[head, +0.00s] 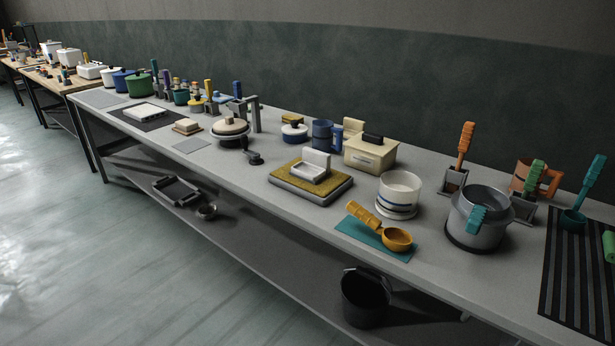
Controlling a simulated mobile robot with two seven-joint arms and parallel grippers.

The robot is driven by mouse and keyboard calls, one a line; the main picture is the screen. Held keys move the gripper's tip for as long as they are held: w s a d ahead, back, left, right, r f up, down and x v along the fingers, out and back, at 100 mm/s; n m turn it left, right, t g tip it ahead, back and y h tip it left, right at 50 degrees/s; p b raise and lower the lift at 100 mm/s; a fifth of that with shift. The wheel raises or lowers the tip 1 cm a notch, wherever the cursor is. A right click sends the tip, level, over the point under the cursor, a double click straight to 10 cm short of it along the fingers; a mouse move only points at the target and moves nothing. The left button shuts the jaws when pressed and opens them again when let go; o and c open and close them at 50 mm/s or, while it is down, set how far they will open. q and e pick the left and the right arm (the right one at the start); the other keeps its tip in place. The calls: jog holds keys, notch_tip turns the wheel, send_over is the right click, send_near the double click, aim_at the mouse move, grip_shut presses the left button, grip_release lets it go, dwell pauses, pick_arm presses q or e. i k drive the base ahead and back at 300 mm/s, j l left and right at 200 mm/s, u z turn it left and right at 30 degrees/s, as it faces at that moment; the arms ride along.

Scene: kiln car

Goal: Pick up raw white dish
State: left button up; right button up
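Neither of my grippers shows in the head view. I cannot tell for sure which piece is the raw white dish. A small white piece with a raised back (313,166) sits on a yellow pad on a grey tray (310,188) near the middle of the long grey table. A white round pot with blue bands (399,193) stands right of the yellow pad.
The long table (250,200) is crowded along its back with a cream box (370,152), a blue mug (322,134) and several lidded pots. An orange ladle (395,238) lies on a teal mat at the front. A grey pot (480,218) and a striped mat (575,265) stand right.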

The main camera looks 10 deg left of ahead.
aim_at(315, 164)
jog(key=i+j, duration=0.3)
jog(key=j, duration=0.15)
jog(key=i+j, duration=0.65)
jog(key=j, duration=0.3)
